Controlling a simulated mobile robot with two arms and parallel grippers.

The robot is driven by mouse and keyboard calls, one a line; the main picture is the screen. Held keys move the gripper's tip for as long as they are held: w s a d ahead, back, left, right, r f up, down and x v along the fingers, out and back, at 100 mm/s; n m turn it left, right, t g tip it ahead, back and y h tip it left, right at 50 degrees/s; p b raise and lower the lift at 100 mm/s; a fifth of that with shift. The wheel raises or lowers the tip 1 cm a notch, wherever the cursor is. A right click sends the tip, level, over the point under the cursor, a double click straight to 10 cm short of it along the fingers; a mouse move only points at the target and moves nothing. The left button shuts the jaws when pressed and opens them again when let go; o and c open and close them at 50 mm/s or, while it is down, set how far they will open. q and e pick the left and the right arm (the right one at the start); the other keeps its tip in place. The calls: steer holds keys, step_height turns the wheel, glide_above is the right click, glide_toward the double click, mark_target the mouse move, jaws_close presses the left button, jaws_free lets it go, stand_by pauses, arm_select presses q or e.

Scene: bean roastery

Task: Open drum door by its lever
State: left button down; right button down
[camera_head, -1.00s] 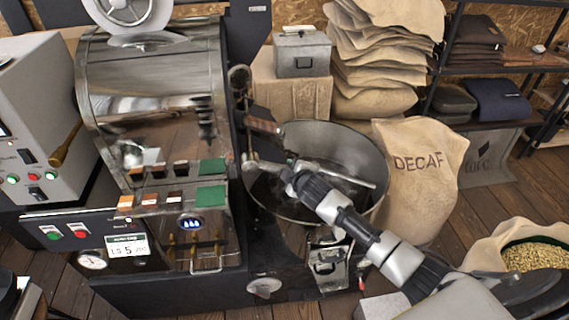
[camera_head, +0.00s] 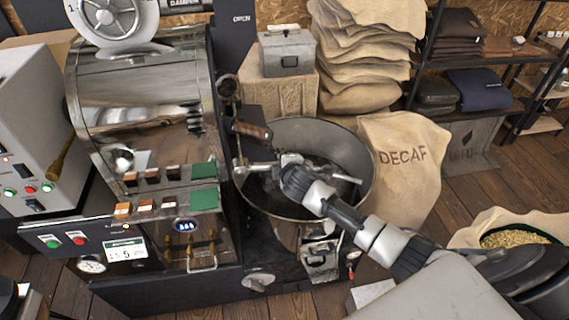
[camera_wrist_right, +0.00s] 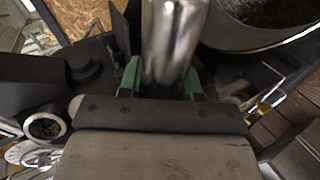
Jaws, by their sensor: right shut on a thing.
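The roaster's shiny steel drum housing (camera_head: 140,95) fills the left of the head view. A slim metal bar (camera_head: 255,168) sticks out from its front right side, over the rim of the round cooling pan. My right gripper (camera_head: 280,165) reaches in from the lower right and meets this bar. In the right wrist view, my right gripper (camera_wrist_right: 160,85) has its green fingertips on either side of a shiny metal cylinder (camera_wrist_right: 172,40), shut on it. Whether this cylinder is the door lever is hard to tell. The drum door itself is largely hidden. My left gripper is out of view.
The round cooling pan (camera_head: 342,150) lies beneath my right gripper. A wooden handle (camera_head: 252,131) juts out just above the bar. A DECAF sack (camera_head: 405,165) stands right of the pan, and stacked sacks (camera_head: 360,60) and a metal box (camera_head: 287,52) are behind.

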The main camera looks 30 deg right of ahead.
steer(key=shift+r, duration=0.1)
steer(key=c, duration=0.8)
jaws_free()
steer(key=b+v, duration=0.1)
steer(key=v, duration=0.9)
steer(key=shift+s+a+r, duration=0.15)
steer(key=shift+s+r, duration=0.05)
steer(key=shift+s, duration=0.1)
